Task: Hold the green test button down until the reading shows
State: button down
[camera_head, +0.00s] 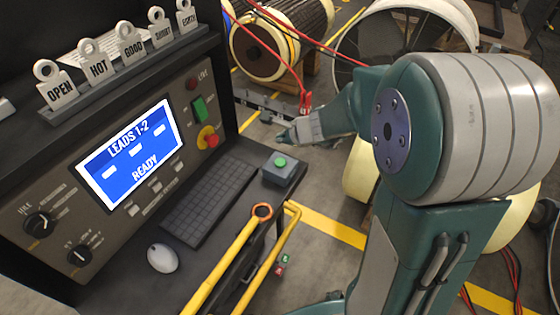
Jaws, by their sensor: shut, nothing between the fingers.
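The green test button (281,162) sits on top of a small grey box at the right end of the console shelf. The blue screen (130,153) shows "LEADS 1-2", three dashes and "READY". My gripper (283,136) is above and slightly behind the button in the picture, apart from it as far as I can tell. Its fingers look shut and empty. The button top is in plain view.
A keyboard (208,203) and a white mouse (163,258) lie on the shelf. A red stop knob (209,138) and a green switch (199,109) are on the panel. Yellow-handled tool (232,262) leans at the shelf's front. Red cables and a rotor (283,38) stand behind.

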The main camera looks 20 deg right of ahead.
aim_at(278, 159)
jog(key=shift+f, duration=3.1)
jog(key=shift+f, duration=0.35)
jog(key=shift+f, duration=0.4)
dwell(2.0)
jog(key=shift+r, duration=0.85)
jog(key=shift+r, duration=0.1)
jog(key=shift+r, duration=2.4)
